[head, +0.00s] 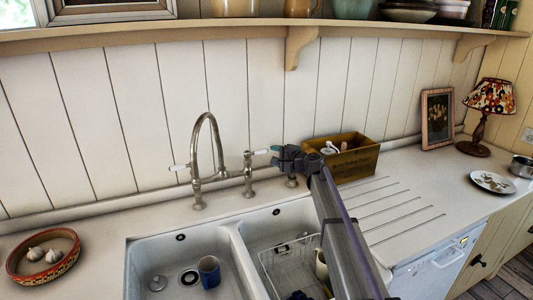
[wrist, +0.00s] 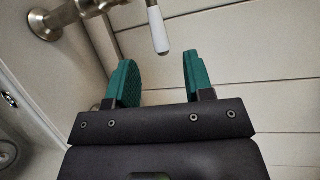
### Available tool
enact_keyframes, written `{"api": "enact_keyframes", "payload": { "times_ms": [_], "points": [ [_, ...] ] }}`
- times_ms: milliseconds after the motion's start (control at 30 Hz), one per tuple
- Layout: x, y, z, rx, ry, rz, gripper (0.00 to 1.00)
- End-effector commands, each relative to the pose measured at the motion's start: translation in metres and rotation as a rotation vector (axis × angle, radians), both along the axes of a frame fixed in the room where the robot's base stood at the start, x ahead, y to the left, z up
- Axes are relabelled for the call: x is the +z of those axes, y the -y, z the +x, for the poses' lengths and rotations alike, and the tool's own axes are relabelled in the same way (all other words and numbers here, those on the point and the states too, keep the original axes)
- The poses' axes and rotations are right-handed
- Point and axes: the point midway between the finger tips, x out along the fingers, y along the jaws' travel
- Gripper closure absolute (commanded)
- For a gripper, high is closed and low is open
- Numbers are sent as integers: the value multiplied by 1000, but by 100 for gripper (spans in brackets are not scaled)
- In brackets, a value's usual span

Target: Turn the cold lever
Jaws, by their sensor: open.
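A bridge tap (head: 217,150) with a tall curved spout stands behind the sink. It has a white-tipped lever on the left (head: 179,167) and another on the right (head: 260,152). No hot or cold marking can be read. My gripper (head: 274,155) is just right of the right lever, with its teal fingers pointing towards it. In the wrist view the fingers (wrist: 160,62) are open and empty. The white lever handle (wrist: 160,34) ends close to the gap between the fingertips. Whether it lies between them in depth, I cannot tell. Neither finger visibly touches it.
A double sink (head: 232,245) holds a blue mug (head: 209,271) on the left and a wire rack (head: 290,262) on the right. A wooden box (head: 352,160) stands behind my arm. A garlic bowl (head: 44,254) is at far left. A shelf (head: 240,36) runs above.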

Motion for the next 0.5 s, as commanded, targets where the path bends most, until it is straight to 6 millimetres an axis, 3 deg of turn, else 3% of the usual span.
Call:
{"api": "enact_keyframes", "payload": {
  "times_ms": [300, 500],
  "points": [
    [-13, -56, 46, 2, 0, -1, 52],
    [-13, -63, 51, 0, 0, -1, 52]
  ]
}}
